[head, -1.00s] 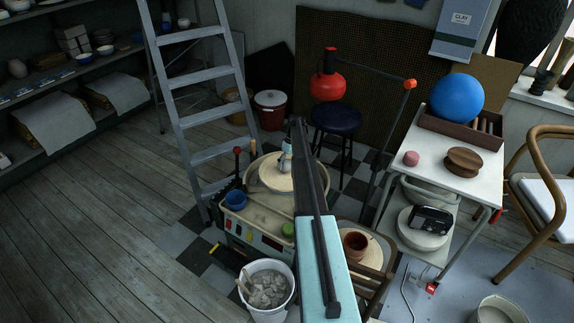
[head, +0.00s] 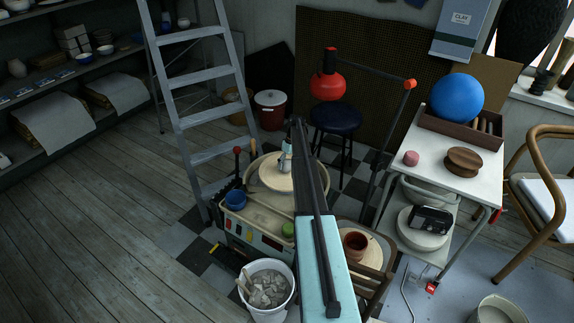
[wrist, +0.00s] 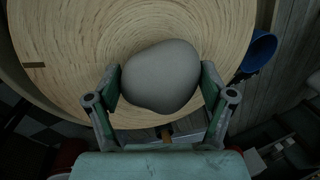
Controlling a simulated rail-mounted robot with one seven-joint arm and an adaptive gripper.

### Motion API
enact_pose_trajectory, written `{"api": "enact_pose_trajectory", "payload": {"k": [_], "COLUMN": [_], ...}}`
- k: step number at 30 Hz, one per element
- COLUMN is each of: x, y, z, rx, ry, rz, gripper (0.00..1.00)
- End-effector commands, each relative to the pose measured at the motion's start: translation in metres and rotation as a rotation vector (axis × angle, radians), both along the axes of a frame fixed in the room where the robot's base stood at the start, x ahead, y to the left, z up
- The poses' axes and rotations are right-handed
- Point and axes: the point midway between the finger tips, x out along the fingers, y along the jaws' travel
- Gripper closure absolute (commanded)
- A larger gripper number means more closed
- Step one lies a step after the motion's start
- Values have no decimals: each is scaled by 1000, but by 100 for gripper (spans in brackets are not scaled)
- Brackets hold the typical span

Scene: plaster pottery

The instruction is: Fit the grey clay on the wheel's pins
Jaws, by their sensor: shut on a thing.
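The grey clay (wrist: 160,70) is a smooth rounded lump in the wrist view. My gripper (wrist: 162,92) has a finger on each side of it and is shut on it. The clay shows against the pale round wheel top (wrist: 70,60), which has ring marks and a small dark slot near its left edge. I cannot tell whether the clay touches the wheel. In the head view the wheel top (head: 270,177) is partly covered by my arm, and the clay is hidden. I can make out no pins in either view.
A blue bowl (head: 236,199) and a green item (head: 288,230) stand on the wheel's housing. A bucket of grey lumps (head: 268,290) is in front. A reddish pot (head: 355,245) sits right of my arm. A ladder (head: 200,95) stands behind left, and a dark stool (head: 336,118) behind.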

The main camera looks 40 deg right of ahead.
Motion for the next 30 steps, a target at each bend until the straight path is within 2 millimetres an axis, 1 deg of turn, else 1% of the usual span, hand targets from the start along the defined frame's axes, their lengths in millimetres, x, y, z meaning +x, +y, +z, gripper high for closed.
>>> {"api": "enact_pose_trajectory", "payload": {"k": [8,30], "x": [0,0], "y": [0,0], "z": [1,-7], "rx": [0,0], "ry": [-1,-1], "rz": [0,0], "gripper": [89,89]}}
